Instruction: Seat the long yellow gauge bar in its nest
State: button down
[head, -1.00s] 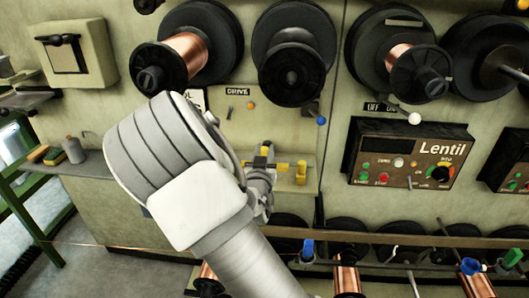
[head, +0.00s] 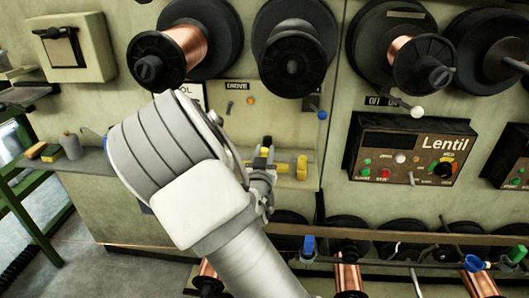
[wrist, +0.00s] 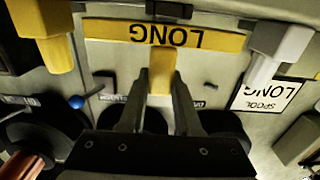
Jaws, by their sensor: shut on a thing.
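The long yellow gauge bar (wrist: 215,40), lettered LONG upside down, lies level across the top of the wrist view. My gripper (wrist: 160,92) is shut on the yellow grip piece at the bar's middle, a finger on each side. A yellow post (wrist: 45,45) stands by the bar's left end and a pale grey post (wrist: 280,50) by its right end. I cannot tell whether the bar touches them. In the head view the yellow post (head: 302,168) is right of my gripper (head: 264,165), and my arm hides the grey post. No nest is clearly recognisable.
Spools (head: 295,55) stick out of the panel above my gripper. The Lentil control box (head: 410,150) is to the right. A rail (head: 400,237) with more spools runs below. A blue knob (wrist: 76,102) sits left of my fingers in the wrist view.

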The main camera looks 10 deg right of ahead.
jog(key=shift+f, duration=0.15)
jog(key=c, duration=0.5)
grip_release()
jog(key=p+v, duration=1)
jog(key=v, duration=0.7)
jog(key=shift+s, duration=0.15)
